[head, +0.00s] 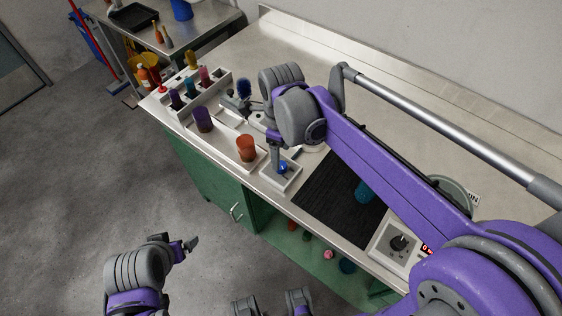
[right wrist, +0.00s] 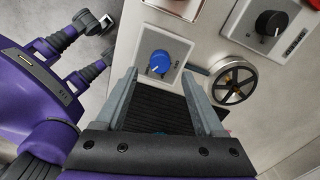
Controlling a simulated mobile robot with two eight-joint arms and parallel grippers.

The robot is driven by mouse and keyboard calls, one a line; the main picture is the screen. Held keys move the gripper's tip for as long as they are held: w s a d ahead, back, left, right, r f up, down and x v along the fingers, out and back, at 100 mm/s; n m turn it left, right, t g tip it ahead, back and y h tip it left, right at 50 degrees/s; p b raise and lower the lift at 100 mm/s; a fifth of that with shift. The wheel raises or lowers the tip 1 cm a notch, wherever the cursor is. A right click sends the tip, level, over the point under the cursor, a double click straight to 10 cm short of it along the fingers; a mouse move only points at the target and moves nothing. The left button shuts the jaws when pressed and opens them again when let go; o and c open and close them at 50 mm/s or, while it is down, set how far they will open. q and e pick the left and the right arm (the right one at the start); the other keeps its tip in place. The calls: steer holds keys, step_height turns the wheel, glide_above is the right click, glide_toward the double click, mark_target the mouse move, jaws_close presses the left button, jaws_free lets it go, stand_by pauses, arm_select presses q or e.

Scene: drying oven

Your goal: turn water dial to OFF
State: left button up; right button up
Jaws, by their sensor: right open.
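A blue dial (right wrist: 159,62) with a white pointer sits on a pale square plate in the right wrist view. It also shows in the head view (head: 283,168). I cannot tell whether a finger touches the plate. My left gripper (head: 190,243) is over the floor, away from the bench; its jaw gap is unclear.
A black mat (head: 325,190) lies right of the plate. A spoked wheel (right wrist: 233,82) and a black dial (right wrist: 270,22) are close by in the wrist view. An orange cup (head: 246,149) and a purple cup (head: 203,119) stand left of the dial. Another black knob (head: 399,243) is farther right.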

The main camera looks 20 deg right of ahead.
mark_target(281, 165)
step_height(281, 165, down, 5)
steer(key=shift+f, duration=0.1)
stand_by(0.3)
jaws_close()
